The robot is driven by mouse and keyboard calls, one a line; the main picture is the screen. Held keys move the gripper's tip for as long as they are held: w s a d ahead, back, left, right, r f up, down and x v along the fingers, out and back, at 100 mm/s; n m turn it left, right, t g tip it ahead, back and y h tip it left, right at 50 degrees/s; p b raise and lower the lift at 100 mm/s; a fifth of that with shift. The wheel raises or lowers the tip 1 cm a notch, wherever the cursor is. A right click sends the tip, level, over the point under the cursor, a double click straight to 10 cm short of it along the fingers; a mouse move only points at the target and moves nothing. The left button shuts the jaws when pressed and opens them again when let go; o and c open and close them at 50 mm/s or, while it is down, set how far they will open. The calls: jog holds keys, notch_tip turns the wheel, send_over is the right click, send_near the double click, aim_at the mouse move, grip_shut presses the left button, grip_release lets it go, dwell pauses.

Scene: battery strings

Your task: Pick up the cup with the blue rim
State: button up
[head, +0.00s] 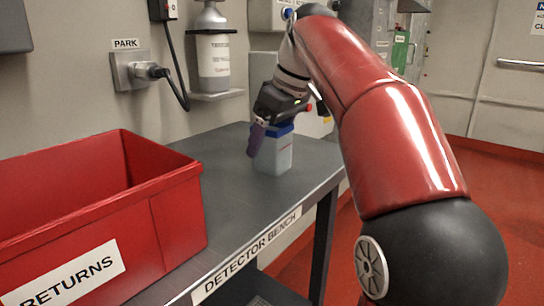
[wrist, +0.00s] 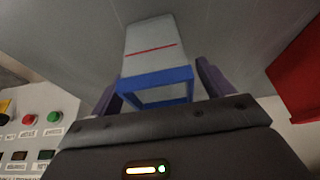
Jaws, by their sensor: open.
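The cup with the blue rim (head: 273,154) stands upright on the grey detector bench (head: 235,205), near its far right end. Its body is pale and square-sided, and a red line shows on it in the wrist view (wrist: 153,48). My gripper (head: 258,141) is at the cup, with a purple finger in front of its left side in the head view. In the wrist view my gripper's (wrist: 158,88) two purple fingers are apart, one on each side of the blue rim. The head view hides the far finger, and I cannot tell whether either finger touches the cup.
A large red returns bin (head: 160,225) stands on the bench at the left. A wall plug (head: 135,72) with a hanging cable and a cylinder on a bracket (head: 212,55) are behind the bench. A panel with red and green buttons (wrist: 35,125) shows in the wrist view. The bench's middle is clear.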

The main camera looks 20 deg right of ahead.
jog(key=shift+w+a+f, duration=0.1)
jog(key=shift+f, duration=0.25)
jog(key=shift+c, duration=0.4)
jog(key=c, duration=1)
jog(key=shift+r, duration=0.1)
